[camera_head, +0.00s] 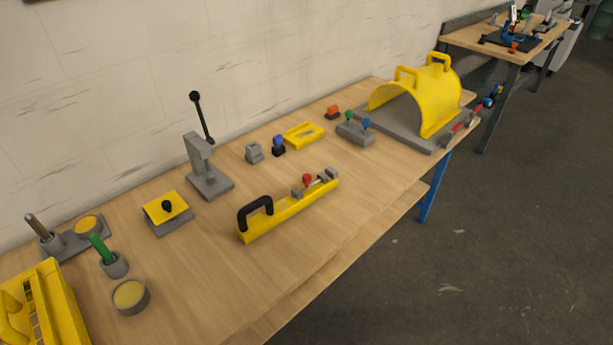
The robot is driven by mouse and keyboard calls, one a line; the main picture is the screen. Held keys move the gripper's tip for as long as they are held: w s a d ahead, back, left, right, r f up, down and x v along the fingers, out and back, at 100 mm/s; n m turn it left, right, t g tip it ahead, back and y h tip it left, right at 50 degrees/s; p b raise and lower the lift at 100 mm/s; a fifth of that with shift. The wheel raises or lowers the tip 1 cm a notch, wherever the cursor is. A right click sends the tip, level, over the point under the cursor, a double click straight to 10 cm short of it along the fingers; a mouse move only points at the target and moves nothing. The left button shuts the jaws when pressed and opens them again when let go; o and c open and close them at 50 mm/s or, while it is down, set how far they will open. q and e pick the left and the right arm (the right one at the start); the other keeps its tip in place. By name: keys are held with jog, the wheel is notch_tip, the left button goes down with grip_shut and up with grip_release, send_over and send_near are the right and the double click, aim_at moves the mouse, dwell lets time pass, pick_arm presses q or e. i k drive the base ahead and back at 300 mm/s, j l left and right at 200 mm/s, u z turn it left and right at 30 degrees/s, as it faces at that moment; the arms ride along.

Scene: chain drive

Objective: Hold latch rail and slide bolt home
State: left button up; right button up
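The latch rail (288,209) is a long yellow bar lying on the wooden bench near its front edge. A black arched handle (256,211) stands at its left end. The bolt, with a red knob (307,180), sits toward the right end of the rail between grey blocks. A grey block (331,173) is at the rail's far right end. The gap between bolt and end block is too small to judge. Neither of my grippers shows in the head view, and nothing touches the rail.
A yellow arched guard (420,95) is at the right. Yellow-lidded pieces and cups stand left. Bare bench (215,260) lies left of the rail.

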aim_at(306, 178)
jog(key=l+u, duration=0.15)
jog(key=u, duration=0.25)
jog(key=i+l+u, duration=0.1)
jog(key=u, duration=0.3)
jog(key=l+u, duration=0.45)
jog(key=l, duration=0.75)
